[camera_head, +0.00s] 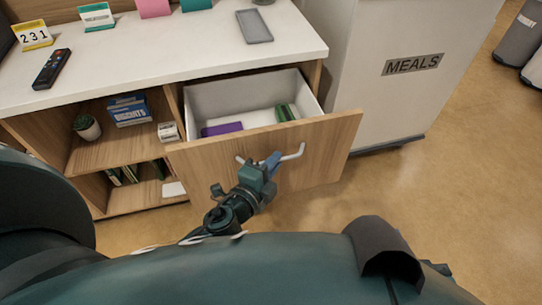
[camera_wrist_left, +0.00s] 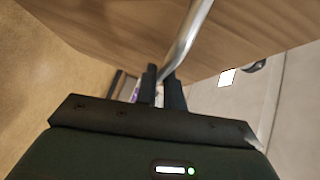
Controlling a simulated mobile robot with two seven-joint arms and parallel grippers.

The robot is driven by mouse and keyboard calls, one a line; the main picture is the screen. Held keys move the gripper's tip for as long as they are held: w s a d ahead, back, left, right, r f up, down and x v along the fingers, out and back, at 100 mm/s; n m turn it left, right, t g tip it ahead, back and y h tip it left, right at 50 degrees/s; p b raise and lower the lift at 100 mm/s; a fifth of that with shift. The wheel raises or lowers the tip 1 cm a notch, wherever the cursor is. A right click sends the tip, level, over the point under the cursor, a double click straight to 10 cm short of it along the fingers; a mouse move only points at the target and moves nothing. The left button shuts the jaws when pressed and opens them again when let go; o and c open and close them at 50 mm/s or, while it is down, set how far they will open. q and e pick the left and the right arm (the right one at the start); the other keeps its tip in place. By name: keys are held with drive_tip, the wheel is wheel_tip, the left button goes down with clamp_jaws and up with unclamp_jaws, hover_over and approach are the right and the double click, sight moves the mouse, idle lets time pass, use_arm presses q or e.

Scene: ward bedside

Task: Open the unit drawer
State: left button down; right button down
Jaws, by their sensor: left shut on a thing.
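The unit drawer (camera_head: 265,152) stands pulled out from the bedside unit, its wooden front facing me. Inside its white box lie a purple item (camera_head: 221,129) and a green item (camera_head: 285,112). My left gripper (camera_head: 271,163) is shut on the drawer's metal bar handle (camera_head: 292,155). In the left wrist view the handle (camera_wrist_left: 187,36) runs between the two fingers (camera_wrist_left: 163,90), below the wooden drawer front (camera_wrist_left: 130,30). My right gripper is not in view.
The unit's white top (camera_head: 170,45) holds a remote (camera_head: 51,69), a grey tray (camera_head: 254,26) and cards. Open shelves on the left hold a biscuits box (camera_head: 128,109) and a small plant (camera_head: 87,127). A MEALS cart (camera_head: 400,85) stands close to the drawer's right.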

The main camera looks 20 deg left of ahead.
use_arm(q)
drive_tip(key=shift+s+d, duration=0.1)
drive_tip(key=shift+s, duration=0.05)
drive_tip(key=c, duration=1.5)
unclamp_jaws()
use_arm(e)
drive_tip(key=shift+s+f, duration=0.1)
use_arm(q)
drive_tip(key=shift+s, duration=0.1)
